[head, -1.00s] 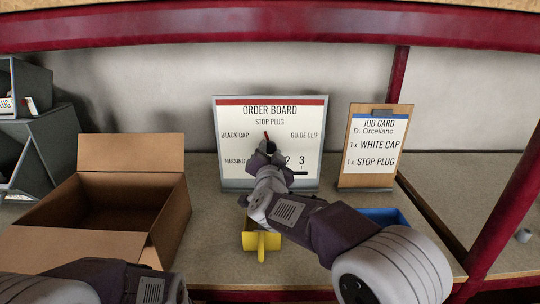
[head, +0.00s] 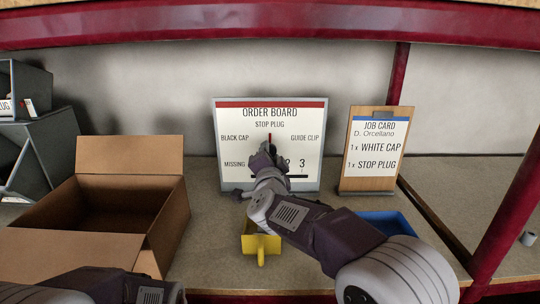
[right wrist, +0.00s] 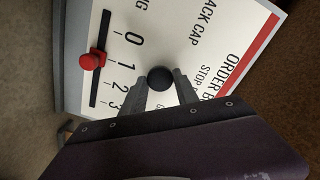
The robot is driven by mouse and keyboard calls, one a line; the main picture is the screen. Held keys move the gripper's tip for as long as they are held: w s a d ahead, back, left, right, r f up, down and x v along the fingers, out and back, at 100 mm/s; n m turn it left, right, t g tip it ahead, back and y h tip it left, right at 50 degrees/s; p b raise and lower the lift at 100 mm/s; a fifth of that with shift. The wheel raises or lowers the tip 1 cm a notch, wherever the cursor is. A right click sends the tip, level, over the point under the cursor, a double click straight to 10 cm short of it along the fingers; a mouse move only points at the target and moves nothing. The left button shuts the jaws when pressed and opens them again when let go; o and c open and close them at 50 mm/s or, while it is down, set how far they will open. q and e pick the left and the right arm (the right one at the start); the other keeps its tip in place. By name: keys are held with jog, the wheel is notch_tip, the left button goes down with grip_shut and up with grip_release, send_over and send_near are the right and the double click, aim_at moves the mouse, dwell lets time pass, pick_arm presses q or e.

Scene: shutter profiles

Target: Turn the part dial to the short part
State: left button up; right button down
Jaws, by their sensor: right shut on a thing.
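The order board (head: 225,165) stands upright at the back of the bench, with STOP PLUG at the top, BLACK CAP left and GUIDE CLIP right. The dial's red pointer (head: 270,138) points up toward STOP PLUG. My right gripper (head: 262,156) is at the dial and hides most of it in the head view. In the right wrist view, the fingers are shut on the round black dial knob (right wrist: 160,79). A red slider (right wrist: 90,62) sits in the board's slot beside the 1. My left gripper is out of view.
An open cardboard box (head: 165,212) stands left, with grey bins (head: 45,150) beyond it. A job card on a clipboard (head: 375,150) stands right of the board.

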jog(key=c, duration=0.9)
grip_release()
jog(key=shift+s, duration=0.1)
jog(key=s+p, duration=0.1)
jog(key=s, duration=0.8)
